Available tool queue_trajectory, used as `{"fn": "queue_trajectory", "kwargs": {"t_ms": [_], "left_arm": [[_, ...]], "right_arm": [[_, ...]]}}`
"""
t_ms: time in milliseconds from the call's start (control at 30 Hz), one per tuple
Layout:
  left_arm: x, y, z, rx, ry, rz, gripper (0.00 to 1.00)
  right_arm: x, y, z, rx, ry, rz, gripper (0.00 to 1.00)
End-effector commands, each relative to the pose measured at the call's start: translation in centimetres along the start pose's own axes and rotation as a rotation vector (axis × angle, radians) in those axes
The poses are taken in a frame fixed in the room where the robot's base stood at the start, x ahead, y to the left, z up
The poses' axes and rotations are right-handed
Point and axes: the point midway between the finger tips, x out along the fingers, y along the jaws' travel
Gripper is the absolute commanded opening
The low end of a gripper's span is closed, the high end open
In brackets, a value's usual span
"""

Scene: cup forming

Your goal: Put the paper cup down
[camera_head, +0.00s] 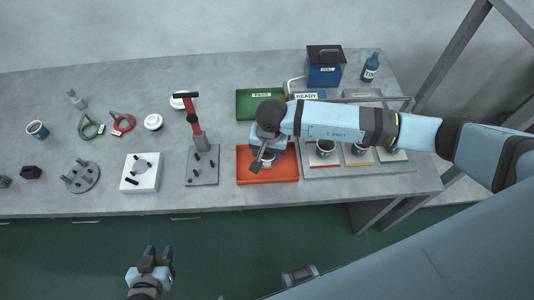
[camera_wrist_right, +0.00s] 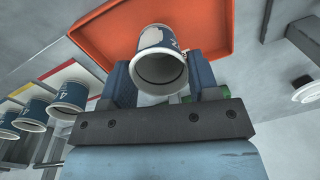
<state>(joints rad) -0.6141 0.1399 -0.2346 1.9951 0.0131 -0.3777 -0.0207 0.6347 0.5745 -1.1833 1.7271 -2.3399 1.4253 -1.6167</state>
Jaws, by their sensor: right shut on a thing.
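A blue paper cup with a pale rim and a white patch sits between the fingers of my right gripper (camera_head: 262,159). In the right wrist view the cup (camera_wrist_right: 158,60) shows its open mouth toward the camera, with a blue finger on each side. My right gripper is shut on this cup over the orange tray (camera_head: 284,175). The tray also fills the background of the wrist view (camera_wrist_right: 207,25). I cannot tell whether the cup touches the tray. In the head view the gripper partly hides the cup. My left gripper (camera_head: 157,253) is open and empty, in front of the bench.
Several cups (camera_head: 323,149) stand on the grey rack (camera_head: 330,172) right of the tray. A green PAIR tray (camera_head: 250,104) lies behind. A grey plate with a red-handled press (camera_head: 197,122) stands left. A blue bottle (camera_head: 371,67) and blue box (camera_head: 324,73) stand at the back.

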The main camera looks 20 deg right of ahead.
Motion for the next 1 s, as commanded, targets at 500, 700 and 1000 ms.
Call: {"fn": "queue_trajectory", "kwargs": {"t_ms": [500,700,1000], "left_arm": [[0.1,0.1,0.1,0.000,-0.002,0.001,0.38],[0.1,0.1,0.2,0.000,-0.004,0.001,0.38],[-0.2,0.1,-0.1,0.000,-0.004,0.001,0.38]], "right_arm": [[2.9,0.2,0.0,0.000,0.000,0.000,0.33],[2.9,0.2,0.0,0.001,0.000,0.000,0.81],[2.5,0.2,0.0,0.001,0.000,0.000,0.81]]}}
